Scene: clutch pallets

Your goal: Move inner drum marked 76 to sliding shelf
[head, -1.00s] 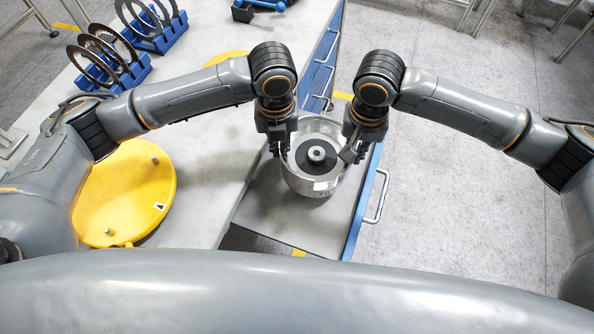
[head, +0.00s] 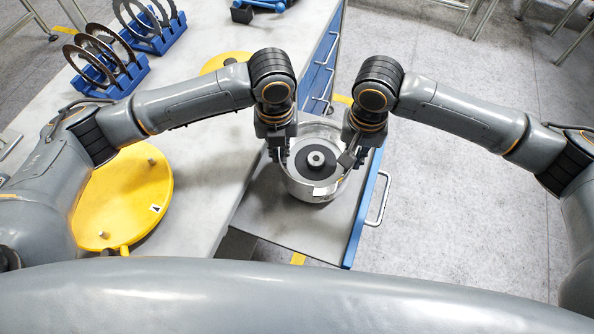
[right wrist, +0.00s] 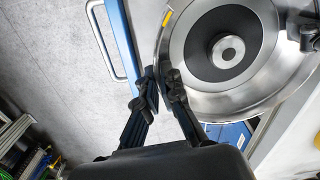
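The inner drum (head: 328,194) is a silver metal bowl with a dark inner disc and a round hub. It is over the sliding shelf (head: 275,232), which extends from the blue workbench; I cannot tell whether it rests on it. A pale label is on its near side, but its number is unreadable. My left gripper (head: 279,155) is at the drum's left rim, fingers apparently closed on the wall. My right gripper (head: 347,158) is at the right rim. In the right wrist view its fingers (right wrist: 161,80) straddle the drum wall (right wrist: 172,55), one on each side.
A yellow round cover (head: 125,190) lies on the grey bench top (head: 205,165) at left. Blue racks (head: 110,82) with dark rings stand at the back left. A drawer handle (head: 378,198) sticks out on the shelf's right. The floor (head: 460,190) at right is clear.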

